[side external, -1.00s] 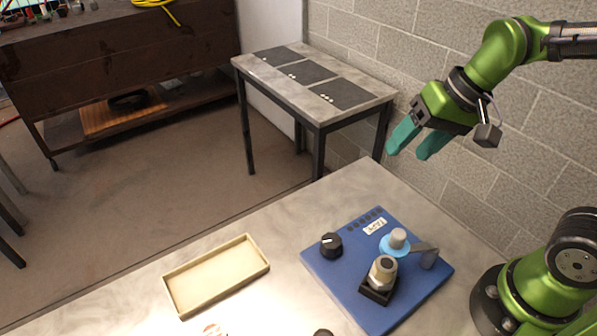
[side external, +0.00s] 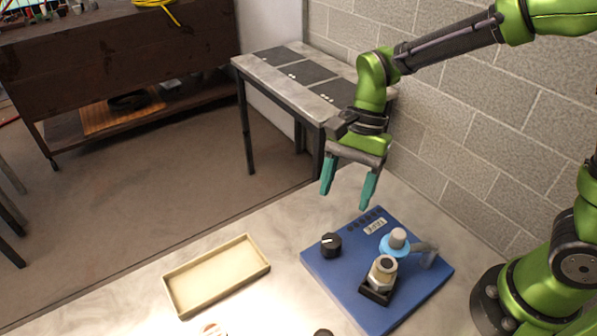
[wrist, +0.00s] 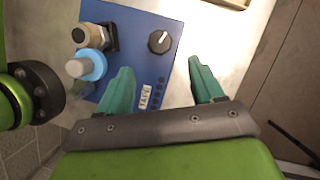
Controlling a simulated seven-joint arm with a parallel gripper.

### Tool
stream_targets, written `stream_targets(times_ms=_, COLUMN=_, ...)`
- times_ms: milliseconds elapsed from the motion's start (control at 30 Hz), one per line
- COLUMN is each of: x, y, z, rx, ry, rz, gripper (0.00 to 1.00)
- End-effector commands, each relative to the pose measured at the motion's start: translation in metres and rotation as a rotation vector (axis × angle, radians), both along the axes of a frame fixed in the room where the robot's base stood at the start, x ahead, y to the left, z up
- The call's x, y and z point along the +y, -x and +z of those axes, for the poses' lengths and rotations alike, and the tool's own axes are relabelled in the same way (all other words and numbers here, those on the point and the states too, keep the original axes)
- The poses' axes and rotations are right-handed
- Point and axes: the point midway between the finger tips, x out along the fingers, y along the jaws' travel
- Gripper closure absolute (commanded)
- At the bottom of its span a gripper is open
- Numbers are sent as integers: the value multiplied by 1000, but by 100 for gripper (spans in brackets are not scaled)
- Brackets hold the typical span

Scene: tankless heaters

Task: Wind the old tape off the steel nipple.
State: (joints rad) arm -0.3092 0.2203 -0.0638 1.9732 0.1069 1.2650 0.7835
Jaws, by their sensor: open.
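The steel nipple (side external: 382,273) stands upright in a black block on a blue board (side external: 325,272). Its hex part is silvery and its upper part is beige with a dark top; I cannot tell where old tape begins. It also shows at upper left in the wrist view (wrist: 87,35). Beside it is a light-blue disc with a grey cap (side external: 397,240), with a grey arm reaching right. My gripper (side external: 346,200) is open and empty, fingers pointing down, above the far side of the board and apart from it. In the wrist view, my gripper (wrist: 160,68) has nothing between its fingers.
A black knob (side external: 331,245) and a white label (side external: 375,227) are on the board. A shallow beige tray (side external: 228,291) lies to its left with bare tabletop between. Partly cut-off small items sit at the bottom edge. A block wall (side external: 480,120) rises behind at right.

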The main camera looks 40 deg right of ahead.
Motion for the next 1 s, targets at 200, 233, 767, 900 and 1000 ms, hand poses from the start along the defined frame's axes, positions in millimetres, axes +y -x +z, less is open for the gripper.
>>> stream_targets(times_ms=200, x=16, y=9, z=-46, rx=5, ry=3, rz=1, gripper=33)
stream_targets(times_ms=233, x=19, y=10, z=-51, rx=4, ry=2, rz=2, gripper=33)
stream_targets(times_ms=767, x=35, y=16, z=-93, rx=-2, ry=0, rz=1, gripper=33)
stream_targets(times_ms=900, x=35, y=16, z=-93, rx=-2, ry=0, rz=1, gripper=33)
stream_targets(times_ms=1000, x=35, y=16, z=-93, rx=-2, ry=0, rz=1, gripper=47)
